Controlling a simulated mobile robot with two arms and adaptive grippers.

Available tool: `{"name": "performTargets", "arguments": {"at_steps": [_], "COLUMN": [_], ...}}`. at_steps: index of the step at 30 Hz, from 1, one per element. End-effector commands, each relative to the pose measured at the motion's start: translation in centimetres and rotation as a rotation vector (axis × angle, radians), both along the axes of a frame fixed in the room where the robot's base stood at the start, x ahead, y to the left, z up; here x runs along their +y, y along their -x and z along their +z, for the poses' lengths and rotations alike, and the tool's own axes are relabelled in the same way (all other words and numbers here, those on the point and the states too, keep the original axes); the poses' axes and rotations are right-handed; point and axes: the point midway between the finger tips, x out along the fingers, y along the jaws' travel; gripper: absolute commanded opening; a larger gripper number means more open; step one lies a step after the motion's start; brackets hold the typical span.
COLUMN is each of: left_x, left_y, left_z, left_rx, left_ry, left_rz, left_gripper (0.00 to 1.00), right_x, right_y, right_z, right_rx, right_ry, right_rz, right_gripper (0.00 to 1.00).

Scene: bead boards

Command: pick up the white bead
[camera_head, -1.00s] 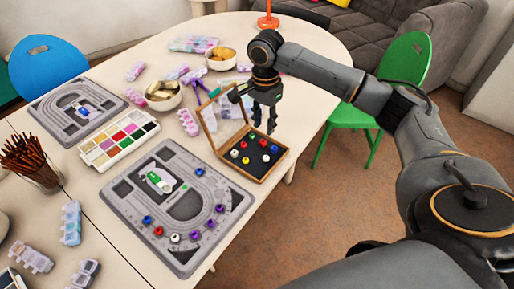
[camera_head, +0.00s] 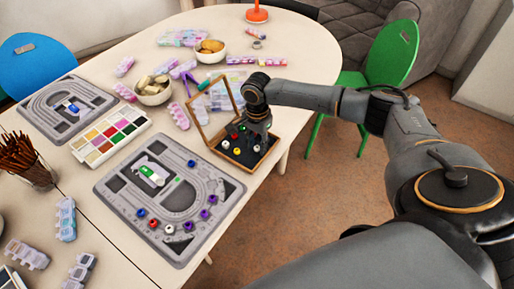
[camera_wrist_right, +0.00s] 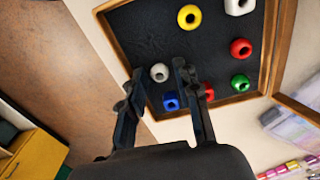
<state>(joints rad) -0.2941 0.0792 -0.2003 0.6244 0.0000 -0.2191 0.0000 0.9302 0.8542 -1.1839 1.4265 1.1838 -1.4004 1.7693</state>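In the right wrist view a white bead (camera_wrist_right: 160,73) lies on the dark floor of the open wooden box (camera_wrist_right: 281,50). My right gripper (camera_wrist_right: 158,68) has its fingers apart, one on each side of this bead; I cannot tell whether they touch it. A second white bead (camera_wrist_right: 239,6) lies at the top edge of this view. In the head view my right gripper (camera_head: 258,136) is down in the box (camera_head: 217,152), with white beads (camera_head: 256,148) (camera_head: 225,144) showing beside it. My left gripper is not in view.
Near the fingers lie a blue bead (camera_wrist_right: 171,101) and a red bead (camera_wrist_right: 208,92). A yellow bead (camera_wrist_right: 189,17) and a green bead (camera_wrist_right: 240,82) are farther off. The box's raised lid (camera_head: 191,113) stands at its left. A grey bead board (camera_head: 120,190) lies left of the box.

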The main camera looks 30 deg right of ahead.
Motion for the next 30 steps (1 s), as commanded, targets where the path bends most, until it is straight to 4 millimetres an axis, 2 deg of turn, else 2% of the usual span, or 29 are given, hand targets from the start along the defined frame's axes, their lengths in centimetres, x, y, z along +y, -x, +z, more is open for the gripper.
{"name": "performTargets", "arguments": {"at_steps": [3, 7, 10, 11, 23, 26, 30], "left_x": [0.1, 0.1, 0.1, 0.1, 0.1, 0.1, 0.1], "left_y": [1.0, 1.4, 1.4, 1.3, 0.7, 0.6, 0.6], "left_z": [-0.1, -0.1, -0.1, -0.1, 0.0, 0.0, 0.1], "left_rx": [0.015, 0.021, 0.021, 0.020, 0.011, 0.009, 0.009], "left_ry": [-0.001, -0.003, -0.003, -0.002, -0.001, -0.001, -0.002], "left_rz": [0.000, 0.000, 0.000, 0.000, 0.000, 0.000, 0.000], "left_gripper": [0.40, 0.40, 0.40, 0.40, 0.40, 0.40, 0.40], "right_x": [0.0, 0.0, 0.0, 0.0, 0.0, 0.0, 0.0], "right_y": [0.0, 0.0, 0.0, 0.0, -0.1, -0.1, -0.1], "right_z": [-0.2, -0.1, -0.1, -0.1, 0.2, 0.8, 2.7], "right_rx": [0.000, 0.000, -0.001, -0.001, -0.002, -0.002, -0.004], "right_ry": [0.000, 0.000, 0.000, 0.000, -0.001, -0.001, 0.000], "right_rz": [0.000, 0.000, 0.000, 0.000, 0.001, 0.001, 0.001], "right_gripper": [0.32, 0.30, 0.10, 0.08, 0.08, 0.08, 0.08]}}
